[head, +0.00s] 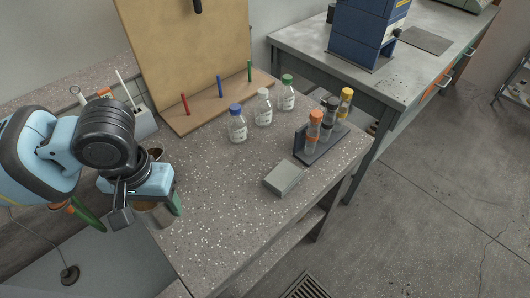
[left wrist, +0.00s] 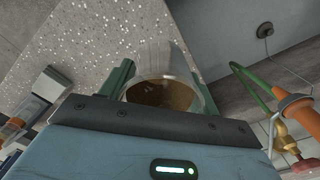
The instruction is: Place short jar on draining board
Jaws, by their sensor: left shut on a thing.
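My left gripper (head: 150,205) is shut on the short jar (head: 160,214) above the bench's left edge. In the left wrist view the jar (left wrist: 163,65) is a clear open cylinder with brown inside, between the two green fingers of the gripper (left wrist: 163,88). The gripper hides most of the jar in the head view. I cannot tell whether the jar touches the bench. A tan board (head: 185,50) stands at the back, with red, blue and green pegs on its base (head: 205,113); I cannot tell whether this is the draining board. My right gripper is not in view.
Three capped bottles (head: 263,108) stand mid-bench. A rack of capped tubes (head: 325,140) and a grey block (head: 284,178) are at the right. The speckled front bench (head: 220,220) is clear.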

